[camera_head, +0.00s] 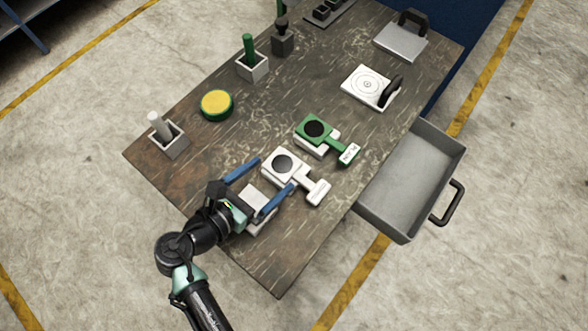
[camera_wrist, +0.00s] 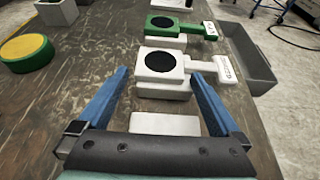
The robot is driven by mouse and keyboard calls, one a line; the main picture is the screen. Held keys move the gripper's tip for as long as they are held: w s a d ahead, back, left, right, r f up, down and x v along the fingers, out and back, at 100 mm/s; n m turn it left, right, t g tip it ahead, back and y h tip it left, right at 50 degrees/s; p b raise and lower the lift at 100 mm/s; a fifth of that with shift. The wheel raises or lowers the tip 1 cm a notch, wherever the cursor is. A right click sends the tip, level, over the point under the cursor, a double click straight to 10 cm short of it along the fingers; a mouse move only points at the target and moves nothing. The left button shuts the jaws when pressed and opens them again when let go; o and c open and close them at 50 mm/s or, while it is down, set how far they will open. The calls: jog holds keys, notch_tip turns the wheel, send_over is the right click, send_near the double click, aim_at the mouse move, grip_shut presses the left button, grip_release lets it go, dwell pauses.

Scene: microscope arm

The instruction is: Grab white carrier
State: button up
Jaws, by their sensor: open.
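The white carrier (camera_head: 272,155) is a square plate with a dark round disc and a handle reaching toward the lower right in the head view. It sits on a pale block on the table. In the wrist view the white carrier (camera_wrist: 145,79) is ahead, with its handle to the right and dark lettering on the handle's end. My gripper (camera_head: 274,174) is open and empty, with its blue fingers pointing at the carrier. In the wrist view the fingertips of my gripper (camera_wrist: 161,74) appear either side of the plate. I cannot tell their height or whether they touch.
A green carrier (camera_head: 306,124) stands just beyond the white one. A white block (camera_head: 257,196) lies between my fingers. A yellow-topped green button (camera_head: 216,104) and holders with a white peg (camera_head: 159,126) and green peg (camera_head: 249,48) are left. A grey bin (camera_head: 410,180) is right.

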jog(key=shift+c, duration=0.2)
jog(key=shift+w, duration=0.1)
jog(key=c, duration=1.2)
jog(key=shift+r, duration=0.1)
